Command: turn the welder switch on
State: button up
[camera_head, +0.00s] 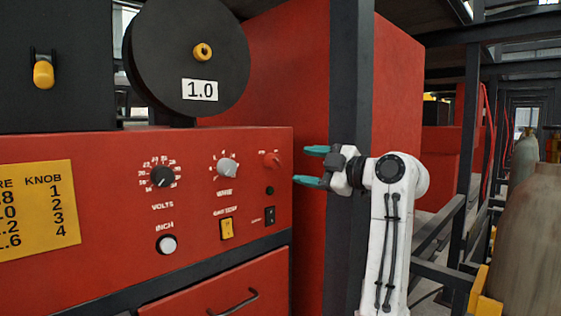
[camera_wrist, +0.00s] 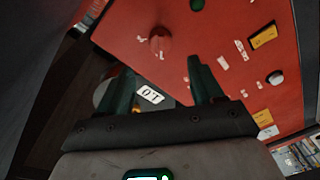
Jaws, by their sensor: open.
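The red welder panel (camera_head: 100,180) fills the left of the head view. At its right end are a red rotary knob (camera_head: 270,159), a small dark button (camera_head: 269,190) and a black rocker switch (camera_head: 269,215). I cannot read which of these is the welder switch, or its state. The red knob also shows in the wrist view (camera_wrist: 160,40). My gripper (camera_head: 302,166), with teal fingers, is open and empty, just right of the panel's end in the head view. In the wrist view, its fingers (camera_wrist: 157,75) point toward the panel, apart from the red knob.
The panel also carries a volts dial (camera_head: 161,176), a grey wave knob (camera_head: 227,168), a white inch button (camera_head: 167,244) and a yellow switch (camera_head: 227,229). A black wire spool (camera_head: 150,60) stands above. A dark post (camera_head: 350,90) and gas cylinders (camera_head: 535,230) stand to the right.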

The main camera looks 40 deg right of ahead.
aim_at(280, 162)
jog(key=w, duration=0.3)
jog(key=w+p, duration=0.1)
jog(key=w, duration=0.2)
jog(key=w+a+p, duration=0.1)
jog(key=w, duration=0.1)
jog(key=shift+w+a, duration=0.1)
jog(key=shift+w, duration=0.3)
jog(key=shift+f, duration=0.1)
jog(key=c, duration=1.1)
jog(key=shift+o, duration=0.2)
